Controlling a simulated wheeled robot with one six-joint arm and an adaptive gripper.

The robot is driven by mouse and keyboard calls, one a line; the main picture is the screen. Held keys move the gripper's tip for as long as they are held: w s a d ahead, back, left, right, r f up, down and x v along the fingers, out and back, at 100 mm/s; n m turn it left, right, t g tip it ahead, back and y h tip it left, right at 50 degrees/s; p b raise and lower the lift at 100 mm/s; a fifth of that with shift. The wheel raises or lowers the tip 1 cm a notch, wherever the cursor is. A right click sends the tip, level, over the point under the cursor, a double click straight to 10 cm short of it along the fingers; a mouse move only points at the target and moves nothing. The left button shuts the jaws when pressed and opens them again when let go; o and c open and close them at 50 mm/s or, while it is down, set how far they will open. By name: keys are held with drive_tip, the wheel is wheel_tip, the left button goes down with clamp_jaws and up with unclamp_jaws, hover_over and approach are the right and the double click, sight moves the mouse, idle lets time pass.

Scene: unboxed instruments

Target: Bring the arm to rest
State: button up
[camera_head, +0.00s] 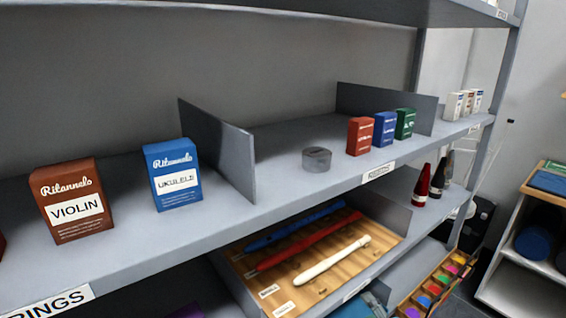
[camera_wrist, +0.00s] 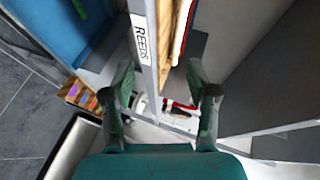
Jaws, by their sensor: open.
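My gripper (camera_wrist: 160,80) shows in the wrist view with its two green-grey fingers wide apart. Nothing is held between them. Beyond the fingers, a shelf edge with a REEDS label (camera_wrist: 139,40) runs down the picture, and the gripper appears to be in front of it. I cannot tell the exact gap to the shelf. My gripper and arm are not visible in the head view.
The grey shelf (camera_head: 285,195) holds a brown violin box (camera_head: 72,200), a blue ukulele box (camera_head: 172,175), a grey round tin (camera_head: 317,159) and smaller boxes. Grey floor (camera_wrist: 25,110) shows at left in the wrist view.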

drive_tip(key=s+f+n+h, duration=0.15)
drive_tip(key=s+f, duration=0.25)
drive_tip(key=s, duration=0.4)
drive_tip(key=s+a+f+n, duration=0.1)
drive_tip(key=s+f+n, duration=0.15)
drive_tip(key=s, duration=0.45)
drive_tip(key=s+f+n+h, duration=0.1)
drive_tip(key=s+f, duration=0.4)
drive_tip(key=s, duration=0.3)
drive_tip(key=s+r+n, duration=0.3)
drive_tip(key=s+n, duration=0.1)
drive_tip(key=s, duration=0.7)
drive_tip(key=s+a+r+n, duration=0.1)
drive_tip(key=s+r+n, duration=0.2)
drive_tip(key=s, duration=0.8)
drive_tip(key=shift+a+r+n+t, duration=0.3)
drive_tip(key=shift+r+n, duration=0.1)
drive_tip(key=shift+n, duration=0.4)
